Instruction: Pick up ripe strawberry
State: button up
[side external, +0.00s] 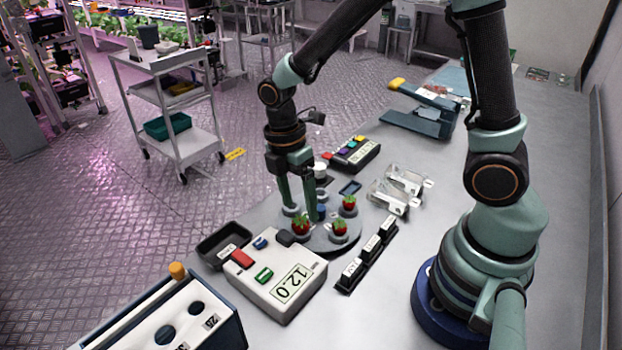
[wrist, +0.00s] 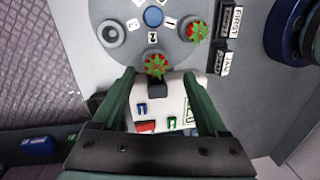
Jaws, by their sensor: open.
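Red strawberries with green leafy tops sit in round cups on a grey turntable (side external: 325,241). One strawberry (side external: 301,226) is at the front left, one (side external: 340,227) at the front right, and one (side external: 348,203) at the back right. My gripper (side external: 298,212) points down, open, at the front-left strawberry. In the wrist view that strawberry (wrist: 155,66) shows between and just beyond the fingertips (wrist: 160,76), with nothing gripped. Another strawberry (wrist: 197,30) is to its right. Whether the fingers touch the berry I cannot tell.
An empty cup (wrist: 110,33) and a blue hub (wrist: 153,17) are on the turntable. A white scale box (side external: 275,282) reading 12.0 stands in front, beside a dark tray (side external: 222,245). Black labelled blocks (side external: 366,255) and clear punnets (side external: 388,197) lie to the right.

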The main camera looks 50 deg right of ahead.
aim_at(301, 220)
jog(key=shift+d+f, duration=0.1)
jog(key=shift+f, duration=2.3)
jog(key=c, duration=0.7)
jog(key=shift+r, duration=0.1)
